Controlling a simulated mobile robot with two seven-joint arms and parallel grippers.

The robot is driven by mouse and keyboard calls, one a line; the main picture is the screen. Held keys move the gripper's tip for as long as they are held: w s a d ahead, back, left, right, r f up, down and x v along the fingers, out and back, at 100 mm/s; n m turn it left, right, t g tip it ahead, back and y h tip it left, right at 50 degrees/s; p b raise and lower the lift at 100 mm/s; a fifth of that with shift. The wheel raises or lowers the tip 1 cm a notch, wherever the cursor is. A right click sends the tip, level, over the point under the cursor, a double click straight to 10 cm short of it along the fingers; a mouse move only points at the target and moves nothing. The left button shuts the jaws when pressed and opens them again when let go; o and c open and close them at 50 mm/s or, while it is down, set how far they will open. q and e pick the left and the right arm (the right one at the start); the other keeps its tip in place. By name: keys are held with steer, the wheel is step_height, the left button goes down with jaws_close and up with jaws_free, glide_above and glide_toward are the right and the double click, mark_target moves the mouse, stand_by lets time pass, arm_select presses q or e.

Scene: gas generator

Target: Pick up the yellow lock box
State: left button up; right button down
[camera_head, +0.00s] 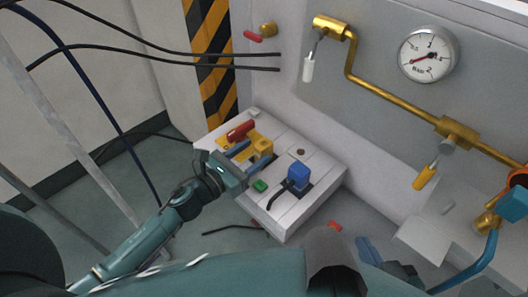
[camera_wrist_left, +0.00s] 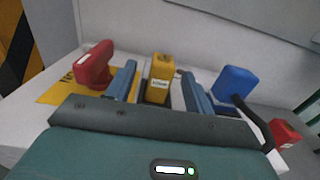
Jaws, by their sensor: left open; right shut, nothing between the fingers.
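The yellow lock box (camera_head: 261,144) stands on the white bench top, between a red box and a blue box. In the left wrist view my left gripper's fingers (camera_wrist_left: 160,85) lie one on each side of the box, with gaps visible. Their depth relative to it is hard to tell. My right gripper (camera_head: 367,251) is low in the head view, shut and empty, away from the bench, its wrist partly hidden.
A red box (camera_head: 240,131) stands left of the yellow one. A blue box (camera_head: 298,175) with a dark cable is to the right, and a green piece (camera_head: 260,186) lies in front. Behind, the wall panel carries brass pipes (camera_head: 378,90) and a gauge (camera_head: 428,54).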

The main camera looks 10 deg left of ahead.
mark_target(270, 141)
arm_select(q)
steer(key=shift+x, duration=3)
steer(key=shift+s+d, duration=0.1)
steer(key=shift+c, duration=0.5)
steer(key=shift+r, duration=0.1)
jaws_close()
